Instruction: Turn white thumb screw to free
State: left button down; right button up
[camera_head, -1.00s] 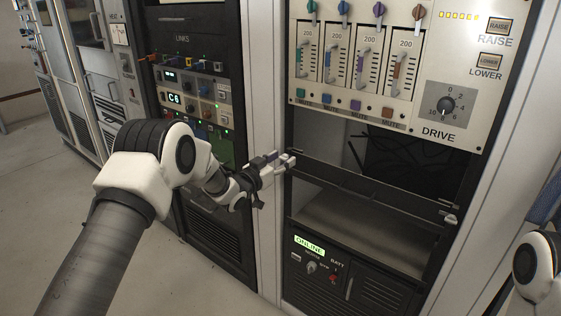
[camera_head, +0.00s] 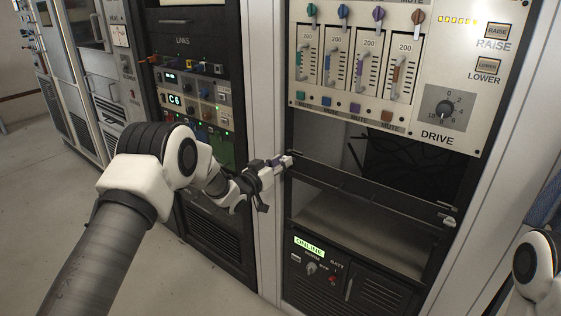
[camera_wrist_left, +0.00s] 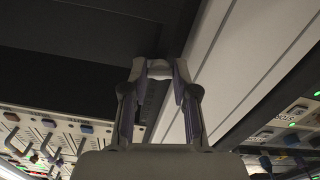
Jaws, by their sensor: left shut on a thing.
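A dark bar (camera_head: 370,188) runs across the open rack bay, with a white thumb screw at each end. My left gripper (camera_head: 284,162) is at the bar's left end, its fingers shut on the left white thumb screw (camera_head: 289,160). In the left wrist view, the pale screw (camera_wrist_left: 159,70) sits between the two fingertips (camera_wrist_left: 160,74). The fingers hide part of the screw, and its thread cannot be seen. The right white thumb screw (camera_head: 447,220) is at the bar's far end, untouched. My right gripper is out of view.
A grey rack post (camera_head: 264,110) stands just left of the bay. The neighbouring rack has coloured link plugs (camera_head: 186,66).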

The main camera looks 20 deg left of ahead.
pick_arm(q)
jog(key=shift+n+p, duration=1.9)
jog(key=shift+n, duration=6)
jog(key=c, duration=0.9)
grip_release()
